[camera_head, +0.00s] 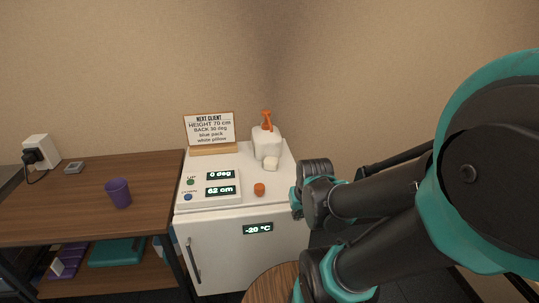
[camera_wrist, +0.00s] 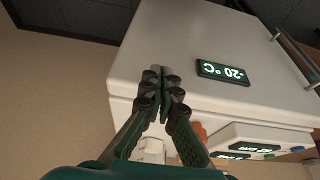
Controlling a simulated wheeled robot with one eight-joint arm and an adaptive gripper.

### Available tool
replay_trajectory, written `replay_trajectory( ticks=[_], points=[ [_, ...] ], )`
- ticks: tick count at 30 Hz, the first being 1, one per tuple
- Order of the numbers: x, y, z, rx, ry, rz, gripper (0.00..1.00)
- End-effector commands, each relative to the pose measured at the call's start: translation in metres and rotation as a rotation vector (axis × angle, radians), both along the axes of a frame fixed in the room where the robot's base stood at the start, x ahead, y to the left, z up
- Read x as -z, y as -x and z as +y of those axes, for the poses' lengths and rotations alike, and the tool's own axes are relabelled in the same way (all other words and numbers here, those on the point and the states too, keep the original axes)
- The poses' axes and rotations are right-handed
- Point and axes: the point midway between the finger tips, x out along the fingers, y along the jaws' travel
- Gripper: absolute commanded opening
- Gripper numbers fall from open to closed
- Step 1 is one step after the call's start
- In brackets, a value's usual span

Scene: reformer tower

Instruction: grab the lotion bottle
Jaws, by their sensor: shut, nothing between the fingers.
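The lotion bottle (camera_head: 267,143) is white with an orange pump top. It stands upright at the back right of the white freezer's top in the head view. A small white object (camera_head: 270,163) sits just in front of it. My gripper (camera_wrist: 156,72) is shut and empty in the wrist view, with the freezer front behind its fingertips. In the head view my arm reaches in from the right, its end beside the freezer's right edge, apart from the bottle; the fingers are not clear there. A white shape partly hidden behind the fingers in the wrist view cannot be identified surely.
The freezer (camera_head: 215,245) carries a control box (camera_head: 209,187), an orange knob-like object (camera_head: 259,189) and a sign (camera_head: 209,130). A wooden table (camera_head: 70,205) with a purple cup (camera_head: 118,193) stands left. A round wooden top (camera_head: 272,288) is at front. A wall stands behind.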

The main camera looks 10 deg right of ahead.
Motion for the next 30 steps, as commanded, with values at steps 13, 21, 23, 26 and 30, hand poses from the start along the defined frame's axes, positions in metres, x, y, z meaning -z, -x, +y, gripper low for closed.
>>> replay_trajectory(
  ticks=[13, 21, 23, 26, 30],
  points=[
    [-0.002, -0.003, 0.000, 0.003, 0.000, 0.000, 0.11],
    [-0.083, -0.105, 0.018, 0.136, 0.003, 0.011, 0.45],
    [-0.111, -0.135, 0.027, 0.185, 0.005, 0.011, 0.52],
    [-0.155, -0.177, 0.044, 0.261, 0.008, 0.004, 0.65],
    [-0.200, -0.215, 0.064, 0.343, 0.008, -0.011, 0.80]
  ],
)
